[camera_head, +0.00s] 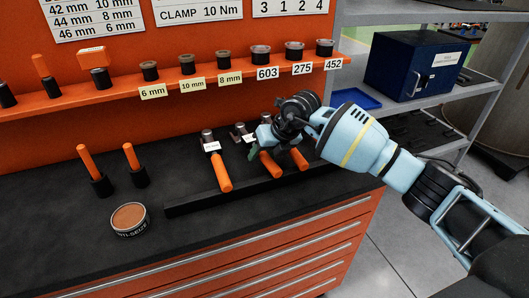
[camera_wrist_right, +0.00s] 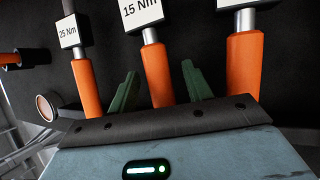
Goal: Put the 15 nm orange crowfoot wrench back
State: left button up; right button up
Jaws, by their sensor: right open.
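The 15 Nm orange-handled wrench (camera_wrist_right: 157,70), with a white label, lies in the middle of a row in the right wrist view. My right gripper (camera_wrist_right: 158,82) is open, with one green finger on each side of its handle; I cannot tell whether they touch it. In the head view, the gripper (camera_head: 262,143) is over the row and partly hides the middle wrench (camera_head: 270,165). The 25 Nm wrench (camera_wrist_right: 84,75) lies to its left, also in the head view (camera_head: 220,172). Another orange-handled wrench (camera_wrist_right: 243,60) lies to the right, its label cut off. My left gripper is out of view.
The wrenches lie on a black rack (camera_head: 190,207) on the dark worktop. Two orange-handled tools (camera_head: 88,160) (camera_head: 133,160) stand in black holders to the left, near a round tin (camera_head: 130,217). An orange shelf (camera_head: 110,92) holds several sockets above. A blue cabinet (camera_head: 410,65) stands right.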

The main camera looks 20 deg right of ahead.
jog(key=v, duration=0.8)
jog(key=shift+f, duration=0.1)
dwell(0.3)
